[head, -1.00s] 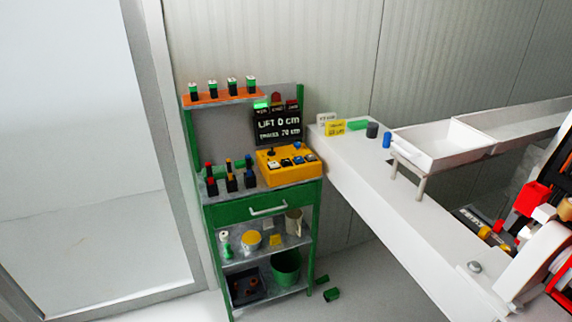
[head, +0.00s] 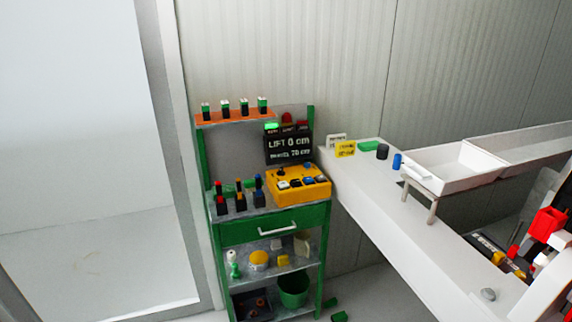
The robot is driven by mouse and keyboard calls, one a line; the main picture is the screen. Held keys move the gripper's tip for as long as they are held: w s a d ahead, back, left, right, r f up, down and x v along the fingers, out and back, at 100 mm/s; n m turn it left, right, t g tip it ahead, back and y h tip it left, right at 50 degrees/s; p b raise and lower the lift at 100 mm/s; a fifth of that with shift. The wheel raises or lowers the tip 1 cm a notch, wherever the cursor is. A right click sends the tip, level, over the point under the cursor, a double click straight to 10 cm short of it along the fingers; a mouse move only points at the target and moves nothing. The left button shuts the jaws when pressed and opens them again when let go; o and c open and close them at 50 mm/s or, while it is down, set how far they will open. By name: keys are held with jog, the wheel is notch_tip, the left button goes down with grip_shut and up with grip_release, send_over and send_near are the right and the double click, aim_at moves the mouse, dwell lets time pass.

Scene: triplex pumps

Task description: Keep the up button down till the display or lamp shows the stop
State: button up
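The yellow control box (head: 301,197) stands on the green workstation at centre. Several small buttons, white, blue and dark, and a dark knob are on its top; I cannot tell which is the up button. The black display (head: 288,146) behind it reads "LIFT 0 cm", with a smaller second line that seems to end in "70 cm". A green lamp (head: 271,126) above the display is lit. The red lamp (head: 287,118) beside it looks dark. My gripper is not in view, and nothing is seen touching the box.
The green workstation's drawer (head: 275,230) is closed. Small black units with coloured tops stand left of the box. A long white bench (head: 385,230) runs to the lower right, bearing a white tray (head: 453,168). Red and white parts (head: 548,225) crowd the right edge.

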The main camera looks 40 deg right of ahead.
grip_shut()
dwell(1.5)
